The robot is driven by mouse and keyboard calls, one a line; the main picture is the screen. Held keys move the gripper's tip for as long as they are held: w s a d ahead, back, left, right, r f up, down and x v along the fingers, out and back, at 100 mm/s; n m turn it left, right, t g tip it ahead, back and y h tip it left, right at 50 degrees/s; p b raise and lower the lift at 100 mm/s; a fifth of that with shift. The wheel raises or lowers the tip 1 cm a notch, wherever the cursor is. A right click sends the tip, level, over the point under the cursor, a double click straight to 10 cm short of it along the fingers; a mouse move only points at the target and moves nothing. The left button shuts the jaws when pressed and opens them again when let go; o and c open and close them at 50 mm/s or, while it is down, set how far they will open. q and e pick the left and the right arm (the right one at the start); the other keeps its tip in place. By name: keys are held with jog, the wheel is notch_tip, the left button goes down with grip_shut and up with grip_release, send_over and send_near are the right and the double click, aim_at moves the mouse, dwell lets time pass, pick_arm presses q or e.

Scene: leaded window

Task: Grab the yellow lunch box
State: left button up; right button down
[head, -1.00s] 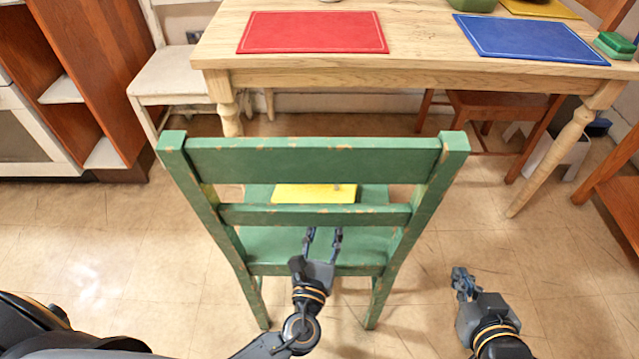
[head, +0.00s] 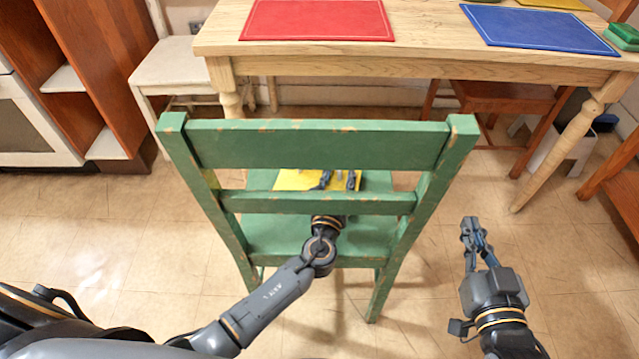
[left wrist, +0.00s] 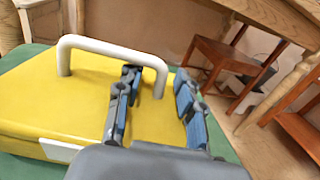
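The yellow lunch box (head: 291,180) lies on the seat of the green chair (head: 262,235), partly hidden behind the chair's back slats. In the left wrist view the lunch box (left wrist: 40,105) has a white handle (left wrist: 110,46) standing up. My left gripper (head: 340,179) reaches through the chair back over the box's right part. It also shows in the left wrist view (left wrist: 158,95), with its fingers apart; the handle's right end appears between them. No grip on it shows. My right gripper (head: 474,232) is empty, with its fingers slightly apart, in the air right of the chair.
The chair's slats and posts surround my left arm. A wooden table (head: 420,62) with a red mat (head: 318,18) and a blue mat (head: 540,30) stands behind. A white chair (head: 170,75) is at the left.

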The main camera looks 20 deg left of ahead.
pick_arm(q)
grip_shut()
dwell(0.6)
